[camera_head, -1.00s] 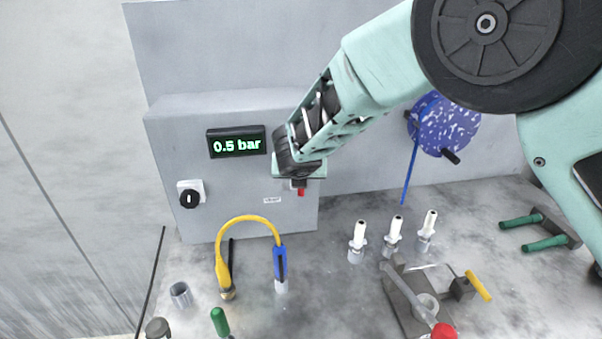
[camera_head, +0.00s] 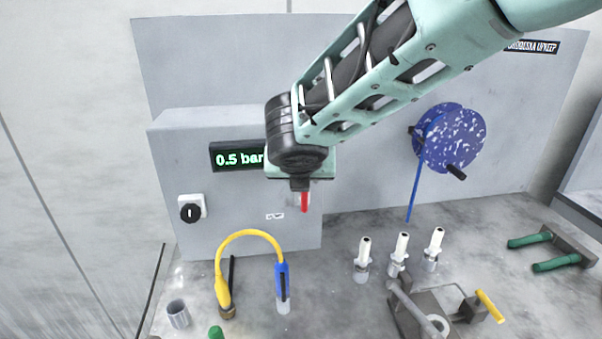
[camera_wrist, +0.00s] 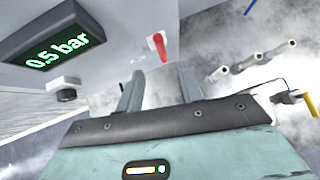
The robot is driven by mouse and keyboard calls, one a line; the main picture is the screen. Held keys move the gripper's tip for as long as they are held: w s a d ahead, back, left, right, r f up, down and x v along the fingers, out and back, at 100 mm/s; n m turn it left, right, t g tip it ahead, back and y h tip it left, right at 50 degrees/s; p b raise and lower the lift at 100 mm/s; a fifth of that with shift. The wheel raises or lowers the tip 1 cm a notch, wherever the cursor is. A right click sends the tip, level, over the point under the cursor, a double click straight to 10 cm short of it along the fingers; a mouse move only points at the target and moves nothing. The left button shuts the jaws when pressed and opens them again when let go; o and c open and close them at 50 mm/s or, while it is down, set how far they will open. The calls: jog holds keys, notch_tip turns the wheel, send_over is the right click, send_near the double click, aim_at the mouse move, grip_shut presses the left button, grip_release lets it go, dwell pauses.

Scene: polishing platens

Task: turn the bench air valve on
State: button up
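The red valve lever (camera_head: 305,201) hangs on the front of the grey box, just below my gripper (camera_head: 299,184) in the head view. In the wrist view the red lever (camera_wrist: 160,46) points downward, ahead of my gripper (camera_wrist: 158,78) and in line with the gap between its fingers. The two fingers are apart with nothing between them, and they look short of the lever. In the head view my wrist hides the panel just above the lever. The display (camera_head: 237,156) reads 0.5 bar.
A black rotary knob (camera_head: 190,211) sits left on the grey box (camera_head: 230,232). Below stand a yellow hose (camera_head: 248,234) with a blue handle and several white-tipped fittings (camera_head: 401,250). A blue speckled disc (camera_head: 452,137) hangs at right, and a yellow-handled fixture (camera_head: 487,305) lies lower right.

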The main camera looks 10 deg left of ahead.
jog(key=shift+b+v, duration=0.3)
jog(key=shift+v, duration=2.5)
